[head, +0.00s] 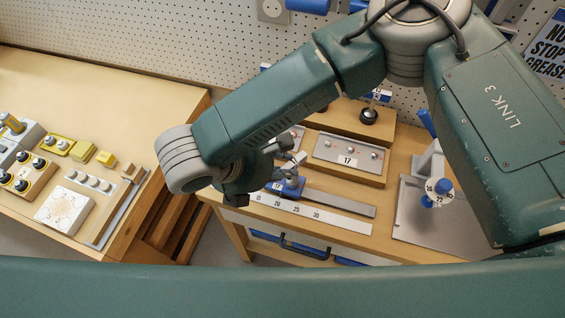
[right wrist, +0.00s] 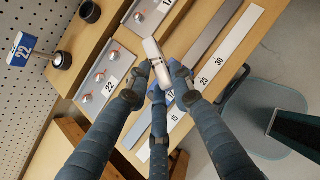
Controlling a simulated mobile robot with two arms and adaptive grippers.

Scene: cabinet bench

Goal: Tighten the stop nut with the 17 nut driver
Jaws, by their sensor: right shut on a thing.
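My right gripper (head: 290,168) is low over the bench, near a blue block (head: 287,187) at the scale. In the right wrist view its fingers (right wrist: 163,88) close around a pale grey metal piece (right wrist: 156,62). I cannot tell whether this piece is the nut driver. The blue block, partly behind the fingers, shows in that view with a 17 label (right wrist: 170,97). A white scale strip (head: 335,220) and a grey bar (head: 352,208) run beside it. The stop nut cannot be made out. My left gripper is out of view.
A plate marked 17 (head: 347,161) with several round studs stands behind the block. A plate marked 22 (right wrist: 110,76) shows in the wrist view. A numbered stand (head: 438,190) is at right.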

